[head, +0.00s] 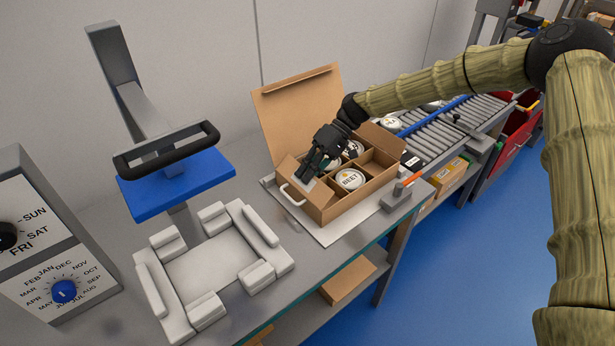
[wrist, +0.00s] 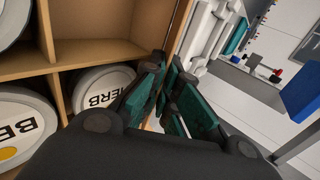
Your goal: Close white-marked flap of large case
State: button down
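The large case (head: 345,207) is an open brown cardboard box with dividers and round tubs inside. Its big back flap (head: 297,108) stands up, and a smaller flap (head: 381,138) stands at the right end. A white patch (head: 308,184) shows at the left end, just under my fingertips; I cannot tell how its flap lies. My gripper (head: 311,172) points down at that left end. In the wrist view its fingertips (wrist: 171,70) come together beside the case's end wall, with nothing clearly held between them. The fingers hide part of that end.
The case sits on a pale board with a white handle (head: 293,195). A grey fixture with white padded blocks (head: 210,265) is at left, below a blue plate (head: 176,184) on a stand. A small orange-handled device (head: 398,194) stands at the case's right. A roller conveyor (head: 440,133) lies behind right.

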jog(key=shift+w+d+f+g+y+b, duration=0.15)
jog(key=shift+f+g+y+b, duration=0.25)
jog(key=shift+y+b, duration=0.2)
jog(key=shift+w+d+f+g+y+b, duration=0.15)
jog(key=shift+f+g+y+b, duration=0.15)
jog(key=shift+g+y+b, duration=0.25)
jog(key=shift+b, duration=0.4)
jog(key=shift+y, duration=0.25)
jog(key=shift+s, duration=0.1)
jog(key=c, duration=1.7)
grip_release()
jog(key=v, duration=0.8)
